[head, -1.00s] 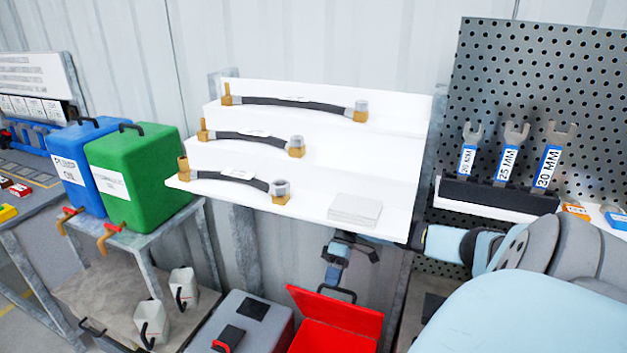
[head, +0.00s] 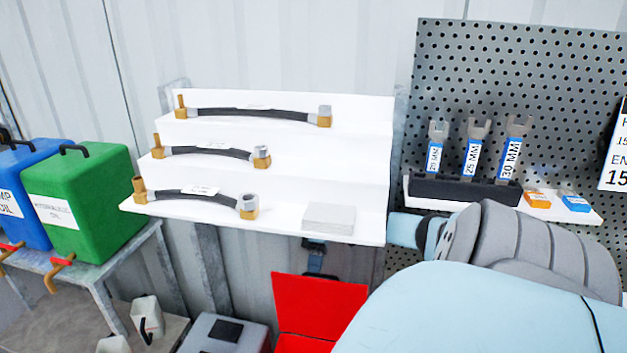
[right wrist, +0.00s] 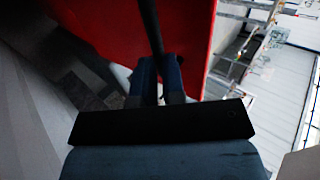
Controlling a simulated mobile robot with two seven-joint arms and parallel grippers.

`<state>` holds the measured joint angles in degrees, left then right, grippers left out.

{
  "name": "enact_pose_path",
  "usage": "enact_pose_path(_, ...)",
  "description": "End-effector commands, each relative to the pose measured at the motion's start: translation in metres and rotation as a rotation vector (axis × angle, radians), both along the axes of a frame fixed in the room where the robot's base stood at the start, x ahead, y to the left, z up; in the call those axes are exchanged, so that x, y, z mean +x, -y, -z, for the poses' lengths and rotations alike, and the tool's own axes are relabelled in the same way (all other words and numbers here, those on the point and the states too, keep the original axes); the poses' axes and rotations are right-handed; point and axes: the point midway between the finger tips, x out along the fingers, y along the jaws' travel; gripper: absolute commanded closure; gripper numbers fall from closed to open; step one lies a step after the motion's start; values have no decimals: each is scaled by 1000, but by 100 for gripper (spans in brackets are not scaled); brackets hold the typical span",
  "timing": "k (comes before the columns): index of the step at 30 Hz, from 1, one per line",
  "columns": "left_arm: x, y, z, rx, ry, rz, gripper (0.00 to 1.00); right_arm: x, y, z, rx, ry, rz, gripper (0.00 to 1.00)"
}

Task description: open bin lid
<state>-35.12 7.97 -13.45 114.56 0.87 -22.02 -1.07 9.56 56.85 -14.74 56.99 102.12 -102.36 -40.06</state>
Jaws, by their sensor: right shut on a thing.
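The red bin (head: 298,346) is at the bottom of the head view, mostly cut off by the frame. Its red lid (head: 315,303) is raised and leans back above the opening. My right gripper (head: 315,272) is at the lid's top edge, partly hidden behind the lid and the shelf. In the right wrist view, its two blue fingers (right wrist: 158,76) are shut on the lid's black handle (right wrist: 151,30), with the red lid (right wrist: 100,25) beyond. My left gripper is not in view.
A white stepped shelf (head: 350,150) with several hoses stands over the bin. A grey box (head: 255,335) is left of the bin. A green hydraulic oil container (head: 85,190) is at the left. A pegboard (head: 570,90) with wrenches is at the right. My right arm covers the lower right.

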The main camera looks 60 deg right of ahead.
Motion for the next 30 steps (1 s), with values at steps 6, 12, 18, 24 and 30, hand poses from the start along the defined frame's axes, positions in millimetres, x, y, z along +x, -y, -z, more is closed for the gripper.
enact_pose_path(6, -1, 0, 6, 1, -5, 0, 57, -8, -6, 20, -3, -21, -2, 65)
enact_pose_path(12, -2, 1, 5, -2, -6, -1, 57, -7, -6, 19, -4, -22, -2, 59)
enact_pose_path(18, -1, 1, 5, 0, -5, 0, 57, -7, -6, 18, -4, -22, -2, 62)
enact_pose_path(24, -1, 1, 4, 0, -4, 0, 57, -7, -6, 18, -4, -21, -3, 62)
enact_pose_path(30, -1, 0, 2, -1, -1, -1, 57, -7, -6, 17, -4, -21, -4, 62)
